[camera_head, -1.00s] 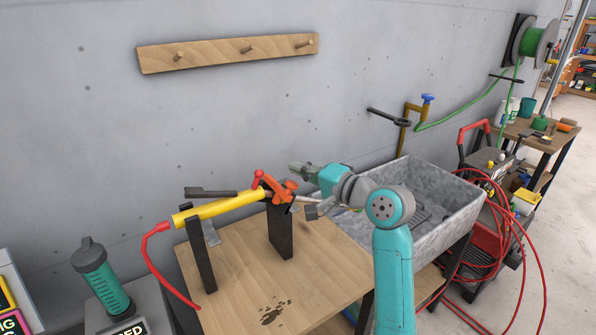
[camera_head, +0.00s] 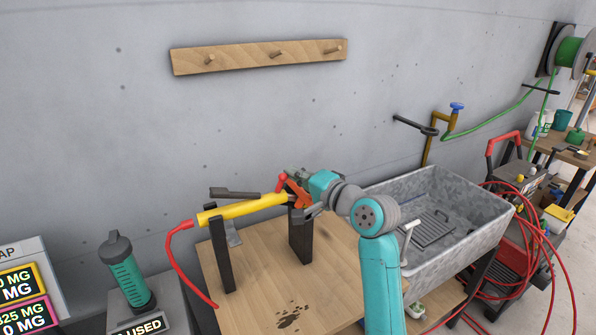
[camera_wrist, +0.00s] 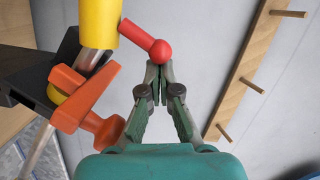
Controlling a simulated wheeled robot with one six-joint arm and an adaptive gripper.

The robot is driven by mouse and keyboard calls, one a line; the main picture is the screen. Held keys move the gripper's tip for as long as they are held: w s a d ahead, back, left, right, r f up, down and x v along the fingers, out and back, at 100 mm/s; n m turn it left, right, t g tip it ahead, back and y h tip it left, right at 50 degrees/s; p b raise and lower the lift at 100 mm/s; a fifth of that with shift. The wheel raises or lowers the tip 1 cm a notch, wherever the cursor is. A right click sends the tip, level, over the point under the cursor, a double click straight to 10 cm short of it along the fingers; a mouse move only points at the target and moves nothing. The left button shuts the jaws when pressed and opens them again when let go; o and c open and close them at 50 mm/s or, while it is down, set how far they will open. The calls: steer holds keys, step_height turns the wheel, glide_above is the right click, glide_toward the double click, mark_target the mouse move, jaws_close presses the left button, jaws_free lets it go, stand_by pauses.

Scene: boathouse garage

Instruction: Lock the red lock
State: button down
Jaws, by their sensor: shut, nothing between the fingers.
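The red lock appears to be a red lever with a round ball end (camera_wrist: 160,52), beside the yellow tube (camera_head: 243,209) at its right end. In the wrist view the lever slants from the yellow tube (camera_wrist: 97,22) to the ball. An orange clamp-like piece (camera_wrist: 85,97) lies to its left; in the head view it is partly hidden by my gripper. My gripper (camera_wrist: 158,72) is shut and empty, its fingertips right at the ball's underside. I cannot tell whether they touch. In the head view my gripper (camera_head: 291,176) is at the tube's right end.
The tube rests on dark uprights (camera_head: 221,256) on a wooden table (camera_head: 262,273). A red hose (camera_head: 172,262) leaves its left end. A peg rail (camera_head: 258,58) is on the wall behind. A grey sink (camera_head: 455,243) stands right; a teal bottle (camera_head: 128,277) stands left.

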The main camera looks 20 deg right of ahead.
steer(key=shift+a+r+n, duration=0.25)
steer(key=shift+n, duration=0.25)
stand_by(0.4)
steer(key=shift+a+r+n+h, duration=0.2)
steer(key=shift+n+h, duration=0.1)
steer(key=shift+n, duration=0.1)
steer(key=shift+s+a+r+n+g, duration=0.15)
steer(key=shift+a+n, duration=0.15)
steer(key=shift+n, duration=0.25)
steer(key=shift+a+r+n+g, duration=0.15)
steer(key=shift+a+n, duration=0.1)
steer(key=shift+n, duration=0.3)
steer(key=a+n, duration=0.1)
steer(key=a+n+h, duration=0.1)
steer(key=n, duration=0.1)
steer(key=shift+s+r+h, duration=0.15)
steer(key=shift+h, duration=0.15)
steer(key=shift+w+d+r, duration=0.35)
steer(key=shift+w+r, duration=0.2)
steer(key=shift+r, duration=0.1)
steer(key=shift+w+d+r, duration=0.3)
steer(key=shift+w+r, duration=0.25)
steer(key=shift+r, duration=0.05)
steer(key=shift+s+d+r, duration=0.1)
steer(key=shift+d+r, duration=0.1)
steer(key=shift+d, duration=0.1)
steer(key=v, duration=0.9)
steer(key=shift+s+r, duration=0.2)
